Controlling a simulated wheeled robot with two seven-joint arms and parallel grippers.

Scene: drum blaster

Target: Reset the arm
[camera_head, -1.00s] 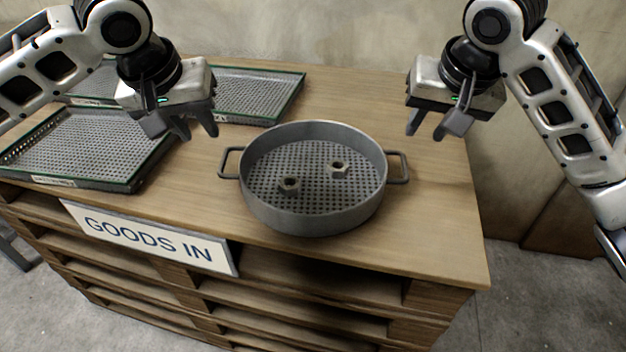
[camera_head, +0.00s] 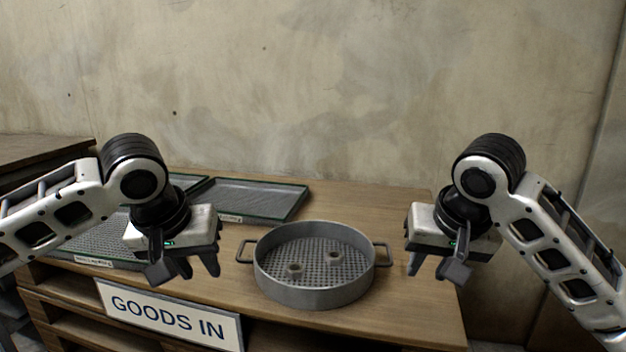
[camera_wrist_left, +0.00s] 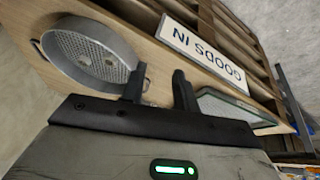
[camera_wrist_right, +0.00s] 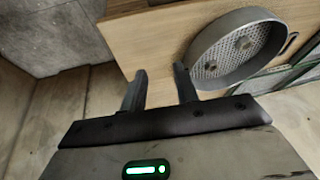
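My left gripper (camera_head: 186,270) hangs above the table to the left of the round metal basket, apart from it. Its two fingers stand apart with nothing between them, as the left wrist view (camera_wrist_left: 160,88) also shows. My right gripper (camera_head: 433,268) hangs to the right of the basket. Its fingers are apart and empty, as in the right wrist view (camera_wrist_right: 160,90). The grey basket (camera_head: 313,295) has a perforated floor and two side handles. Two hex nuts lie inside it, one on the left (camera_head: 295,270) and one on the right (camera_head: 332,261).
The wooden table (camera_head: 400,205) carries green-edged mesh trays at the left, one at the back (camera_head: 262,200) and one partly hidden by my left arm (camera_head: 85,250). A "GOODS IN" sign (camera_head: 170,315) is on the front. A concrete wall (camera_head: 330,90) stands behind.

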